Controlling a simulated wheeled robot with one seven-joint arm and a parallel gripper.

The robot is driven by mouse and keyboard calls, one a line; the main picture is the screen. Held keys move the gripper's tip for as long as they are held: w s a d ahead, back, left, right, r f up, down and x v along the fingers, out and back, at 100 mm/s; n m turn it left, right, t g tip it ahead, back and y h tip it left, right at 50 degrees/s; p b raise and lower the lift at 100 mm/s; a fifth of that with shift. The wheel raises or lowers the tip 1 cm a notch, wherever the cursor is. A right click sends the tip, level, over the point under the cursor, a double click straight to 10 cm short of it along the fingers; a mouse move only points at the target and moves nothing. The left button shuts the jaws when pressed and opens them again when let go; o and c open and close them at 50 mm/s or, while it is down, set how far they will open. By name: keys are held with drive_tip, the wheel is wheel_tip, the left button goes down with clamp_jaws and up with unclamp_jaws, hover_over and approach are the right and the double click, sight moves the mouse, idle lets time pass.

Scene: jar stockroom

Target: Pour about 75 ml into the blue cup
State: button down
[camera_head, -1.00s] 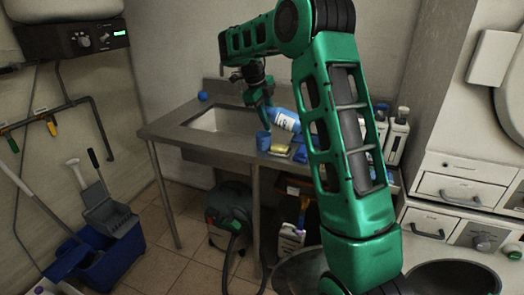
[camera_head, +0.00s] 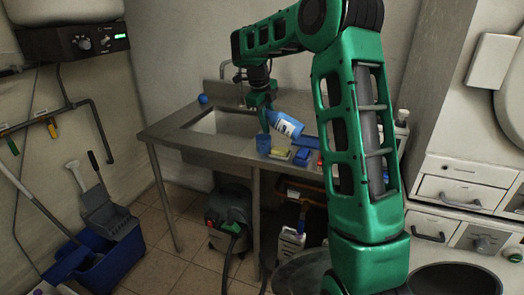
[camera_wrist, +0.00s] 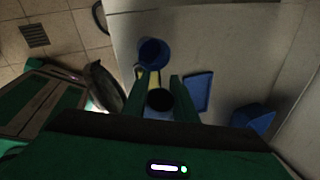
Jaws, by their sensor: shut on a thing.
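A blue bottle with a white label (camera_head: 287,125) is tilted well over above the counter in the head view, its right end lower. My gripper (camera_head: 265,115) is shut on it near its left end. The blue cup (camera_head: 263,144) stands upright on the counter just below the gripper. In the wrist view the cup (camera_wrist: 153,52) shows its open top beyond the fingertips. My gripper (camera_wrist: 162,85) has a dark round end of the held bottle (camera_wrist: 160,100) between its fingers. I cannot see any liquid or the level in the cup.
A yellow sponge (camera_head: 281,152) and a blue item (camera_head: 302,156) lie right of the cup. The sink basin (camera_head: 222,122) is to the left, with a blue ball (camera_head: 203,99) behind it. The counter's front edge (camera_head: 215,156) is close to the cup.

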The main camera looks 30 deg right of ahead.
drive_tip(key=shift+w+f+t+y+b, duration=0.15)
drive_tip(key=shift+t+y+b, duration=0.2)
drive_tip(key=shift+t, duration=0.25)
drive_tip(key=shift+s+d+r+m+t+y+b, duration=0.5)
drive_tip(key=shift+r+t+y+b, duration=0.35)
drive_tip(key=shift+t, duration=0.95)
drive_tip(key=shift+s+d+r+m+t+y+b, duration=0.4)
drive_tip(key=shift+d+r+t+y+b, duration=0.5)
drive_tip(key=shift+t, duration=0.9)
drive_tip(key=shift+s+d+r+m+t+y+b, duration=0.3)
drive_tip(key=shift+s+d+r+t+y+b, duration=0.5)
drive_tip(key=shift+t, duration=1)
drive_tip(key=shift+w+a, duration=0.25)
drive_tip(key=shift+a, duration=0.1)
